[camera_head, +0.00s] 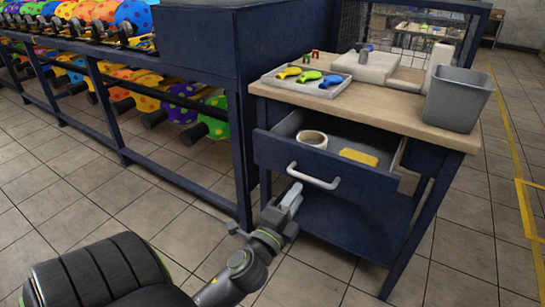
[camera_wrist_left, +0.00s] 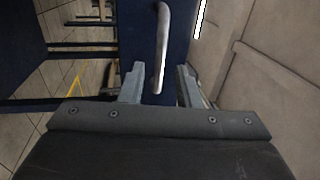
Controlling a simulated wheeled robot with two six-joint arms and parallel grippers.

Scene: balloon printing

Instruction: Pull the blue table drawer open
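The blue table drawer (camera_head: 325,165) stands partly pulled out, showing its inside. Its white curved handle (camera_head: 315,178) is on the front face. My left gripper (camera_head: 292,192) is at the left end of the handle, reaching up from below. In the left wrist view the gripper (camera_wrist_left: 160,88) has its two fingers apart, with the handle (camera_wrist_left: 162,40) between them and gaps on both sides. The fingers do not appear closed on it. My right gripper is not in view.
A roll of tape (camera_head: 312,139) and a yellow block (camera_head: 358,157) lie in the drawer. The wooden tabletop (camera_head: 400,118) holds a tray (camera_head: 306,82) and a grey bin (camera_head: 458,98). A blue rack (camera_head: 172,178) with balloons stands left. Tiled floor in front is clear.

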